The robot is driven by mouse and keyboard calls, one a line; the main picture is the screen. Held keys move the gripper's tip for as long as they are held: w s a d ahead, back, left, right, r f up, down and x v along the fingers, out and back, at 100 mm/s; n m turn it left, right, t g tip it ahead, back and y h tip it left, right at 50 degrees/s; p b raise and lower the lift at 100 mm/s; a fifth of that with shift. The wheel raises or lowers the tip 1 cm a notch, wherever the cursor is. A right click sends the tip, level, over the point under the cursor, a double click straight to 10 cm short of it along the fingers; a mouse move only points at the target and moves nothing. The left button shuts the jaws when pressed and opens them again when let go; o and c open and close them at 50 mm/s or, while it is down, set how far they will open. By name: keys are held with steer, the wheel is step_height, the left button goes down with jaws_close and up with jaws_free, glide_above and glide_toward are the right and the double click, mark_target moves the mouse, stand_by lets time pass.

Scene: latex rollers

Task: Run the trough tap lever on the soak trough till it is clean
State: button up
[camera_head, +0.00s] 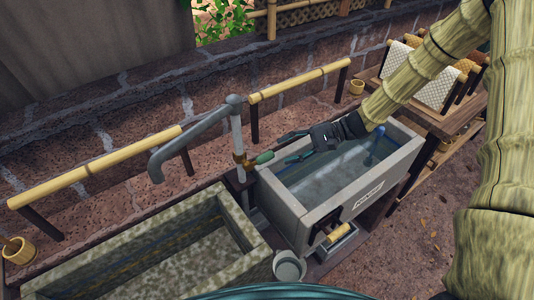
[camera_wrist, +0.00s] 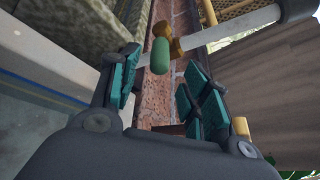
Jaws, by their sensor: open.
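The trough tap has a green lever grip (camera_head: 262,158) on a brass fitting, on a grey upright pipe (camera_head: 237,130) with a bent grey spout (camera_head: 190,132) reaching left. My gripper (camera_head: 281,147) is open and empty, just right of the lever, above the grey trough (camera_head: 284,205). In the wrist view the green lever grip (camera_wrist: 161,52) and its brass fitting (camera_wrist: 175,43) lie ahead, near the line between the teal fingertips (camera_wrist: 160,75). The grip appears just beyond the fingertips; I cannot see contact. The grey trough holds bluish water. I cannot see water flowing from the spout.
A mossy stone trough (camera_head: 228,222) stands left of the grey one. Bamboo rails (camera_head: 100,166) run along the brick wall behind. A blue upright rod (camera_head: 374,148) stands in the grey trough. A rack with hanging sheets (camera_head: 437,82) is at the right.

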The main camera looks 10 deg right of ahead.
mark_target(267, 157)
steer(key=p+x, duration=0.1)
steer(key=x, duration=0.6)
steer(key=shift+a+f+p, duration=0.1)
steer(key=shift+p, duration=0.2)
steer(key=shift+c, duration=0.5)
jaws_close()
